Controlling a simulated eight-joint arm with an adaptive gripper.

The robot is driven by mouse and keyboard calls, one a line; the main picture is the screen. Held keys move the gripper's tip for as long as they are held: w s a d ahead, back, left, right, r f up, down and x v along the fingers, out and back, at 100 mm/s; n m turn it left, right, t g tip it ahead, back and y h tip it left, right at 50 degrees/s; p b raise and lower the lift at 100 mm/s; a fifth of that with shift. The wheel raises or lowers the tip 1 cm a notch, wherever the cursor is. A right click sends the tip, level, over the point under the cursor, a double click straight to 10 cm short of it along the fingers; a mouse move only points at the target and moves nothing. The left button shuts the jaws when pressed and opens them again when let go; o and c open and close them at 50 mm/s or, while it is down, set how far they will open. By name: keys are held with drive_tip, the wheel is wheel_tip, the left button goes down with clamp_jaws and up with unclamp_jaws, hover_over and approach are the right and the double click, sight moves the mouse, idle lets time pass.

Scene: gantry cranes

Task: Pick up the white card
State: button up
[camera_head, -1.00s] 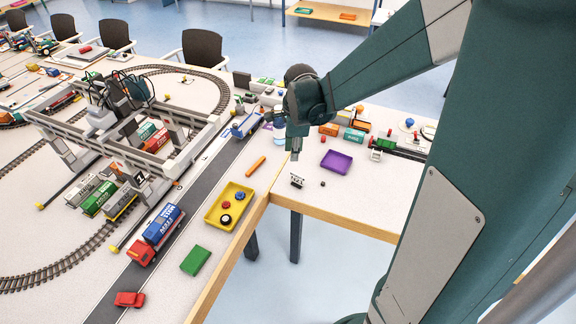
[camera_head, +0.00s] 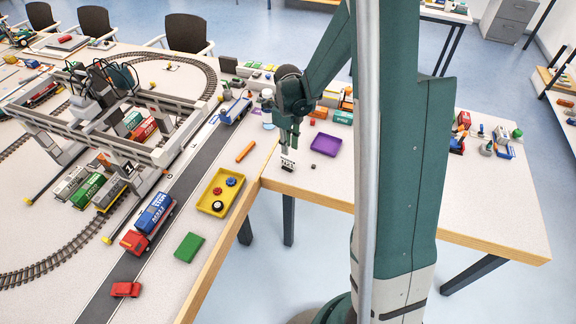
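The white card (camera_head: 288,163) stands upright near the front edge of the table, with dark marks on its face. My gripper (camera_head: 290,149) points down directly above it, its tips at or very near the card's top edge. The gripper is small in this view, so I cannot tell whether its fingers are open or touch the card.
A yellow tray (camera_head: 211,206) with round pieces and a green block (camera_head: 189,247) are to the left. The gantry crane (camera_head: 150,152) stands further left.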

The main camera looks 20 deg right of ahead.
sight(288, 164)
drive_tip(key=shift+f, duration=1.3)
drive_tip(key=shift+s+f+b, duration=0.15)
drive_tip(key=shift+f+b, duration=0.4)
drive_tip(key=shift+f, duration=2.05)
drive_tip(key=shift+c, duration=0.5)
clamp_jaws()
